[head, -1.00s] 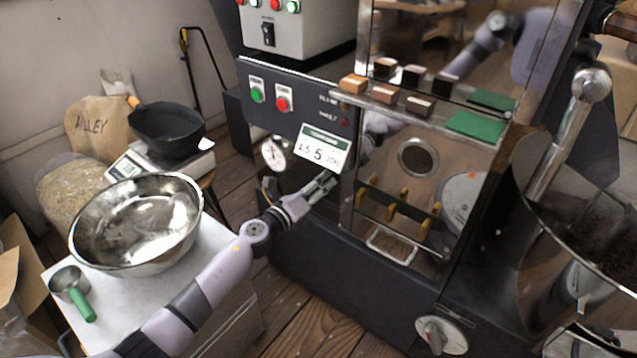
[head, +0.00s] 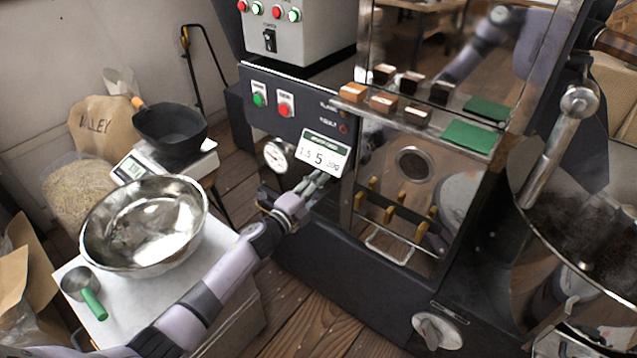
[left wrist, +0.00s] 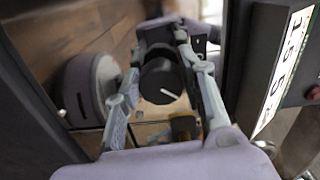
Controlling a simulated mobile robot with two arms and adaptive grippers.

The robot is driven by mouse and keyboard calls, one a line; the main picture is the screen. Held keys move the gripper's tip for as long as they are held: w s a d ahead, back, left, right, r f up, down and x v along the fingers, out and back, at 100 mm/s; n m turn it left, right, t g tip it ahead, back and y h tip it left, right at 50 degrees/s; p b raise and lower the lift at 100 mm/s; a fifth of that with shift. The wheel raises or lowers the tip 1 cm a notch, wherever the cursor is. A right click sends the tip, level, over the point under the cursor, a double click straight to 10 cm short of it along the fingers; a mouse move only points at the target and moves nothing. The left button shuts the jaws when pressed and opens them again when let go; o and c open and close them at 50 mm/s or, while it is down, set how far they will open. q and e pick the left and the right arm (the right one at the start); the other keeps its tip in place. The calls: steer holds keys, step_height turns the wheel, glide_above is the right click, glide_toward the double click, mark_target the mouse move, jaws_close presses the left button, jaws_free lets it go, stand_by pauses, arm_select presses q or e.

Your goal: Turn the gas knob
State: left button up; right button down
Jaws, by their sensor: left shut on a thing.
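The gas knob (left wrist: 161,82) is a round black knob with a white pointer line, seen in the left wrist view. My left gripper (left wrist: 158,62) has one finger on each side of it and is shut on it. In the head view my left gripper (head: 318,181) reaches the front of the dark roaster (head: 345,240), just below a white number card (head: 319,153). The knob is hidden there by the gripper and card. My right gripper does not show clearly in either view.
A round dial gauge (head: 276,155) sits left of the card. A steel bowl (head: 145,268) and green-handled scoop (head: 85,290) stand on a white-topped table under my left arm. Sample blocks line the roaster ledge. A grey-white knob (head: 437,331) is low on the right.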

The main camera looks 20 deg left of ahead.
arm_select(q)
steer(key=n+p, duration=0.2)
steer(key=n, duration=0.4)
steer(key=shift+f+n+p, duration=0.15)
steer(key=shift+n+p, duration=0.15)
steer(key=shift+p, duration=0.05)
steer(key=shift+s+f+n+p, duration=0.1)
steer(key=shift+n+p, duration=0.2)
steer(key=shift+n, duration=0.5)
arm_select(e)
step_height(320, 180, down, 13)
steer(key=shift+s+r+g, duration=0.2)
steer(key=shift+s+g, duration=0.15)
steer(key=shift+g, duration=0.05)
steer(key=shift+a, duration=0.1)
arm_select(q)
steer(key=o, duration=1.1)
steer(key=shift+o, duration=0.2)
steer(key=v, duration=1.2)
